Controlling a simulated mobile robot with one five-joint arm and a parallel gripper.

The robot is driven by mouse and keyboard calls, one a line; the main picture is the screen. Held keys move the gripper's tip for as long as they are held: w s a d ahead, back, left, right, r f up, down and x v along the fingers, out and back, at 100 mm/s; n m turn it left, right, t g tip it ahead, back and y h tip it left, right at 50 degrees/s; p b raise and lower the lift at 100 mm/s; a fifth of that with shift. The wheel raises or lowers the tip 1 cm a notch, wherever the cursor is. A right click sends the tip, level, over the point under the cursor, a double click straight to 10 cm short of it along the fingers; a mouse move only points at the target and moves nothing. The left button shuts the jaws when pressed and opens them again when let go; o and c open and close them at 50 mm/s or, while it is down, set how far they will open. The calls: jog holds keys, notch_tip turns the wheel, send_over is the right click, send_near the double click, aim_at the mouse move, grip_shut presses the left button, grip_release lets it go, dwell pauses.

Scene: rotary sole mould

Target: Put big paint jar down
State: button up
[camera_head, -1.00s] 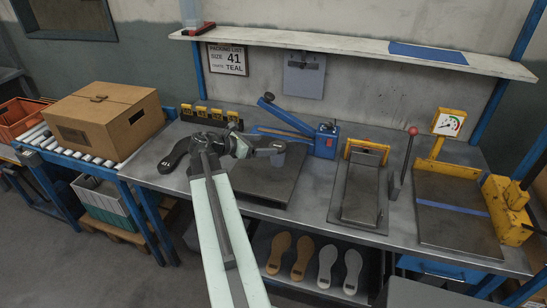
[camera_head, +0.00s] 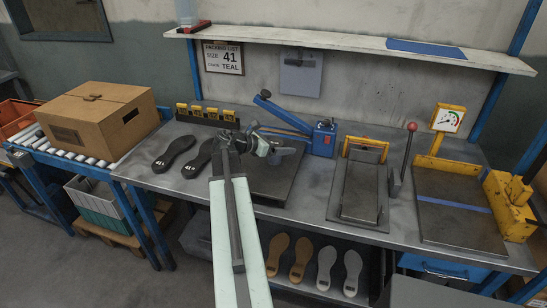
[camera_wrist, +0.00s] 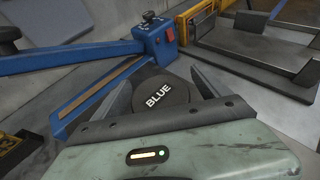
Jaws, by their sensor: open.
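The big paint jar shows in the wrist view as a dark round lid marked BLUE (camera_wrist: 160,95). My gripper (camera_wrist: 162,90) is open, with one finger on each side of the jar. Small gaps seem to show beside the lid. In the head view my gripper (camera_head: 279,152) is over the dark plate (camera_head: 270,184) on the workbench, and it mostly hides the jar. The jar's base is hidden, so I cannot tell exactly what it rests on.
A blue lever tool (camera_head: 323,140) stands just behind my gripper. Two black soles (camera_head: 175,152) lie on the bench (camera_head: 155,180) to the left. A framed press plate (camera_head: 361,190) and a yellow gauge press (camera_head: 512,205) stand to the right. A cardboard box (camera_head: 98,115) sits on the roller conveyor.

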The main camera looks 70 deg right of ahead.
jog(key=shift+r, duration=0.1)
jog(key=c, duration=1.8)
jog(key=shift+c, duration=0.2)
jog(key=shift+r, duration=0.1)
